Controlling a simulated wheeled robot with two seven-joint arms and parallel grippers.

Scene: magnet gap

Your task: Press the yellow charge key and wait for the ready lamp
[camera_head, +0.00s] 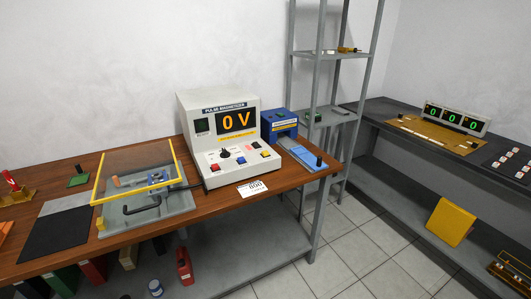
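The pulse magnetizer (186,122) is a pale grey box on the wooden bench, with an orange display (237,121) reading "0 V". I cannot tell which part is the ready lamp, and no lamp is clearly lit. Neither of my grippers is in view.
A grey fixture tray (175,203) with a raised yellow-framed clear cover (178,150) stands left of the magnetizer. A blue device (279,124) is at its right. A paper tag reading "000" (252,188) lies in front. A grey shelf rack (330,54) stands behind the right end.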

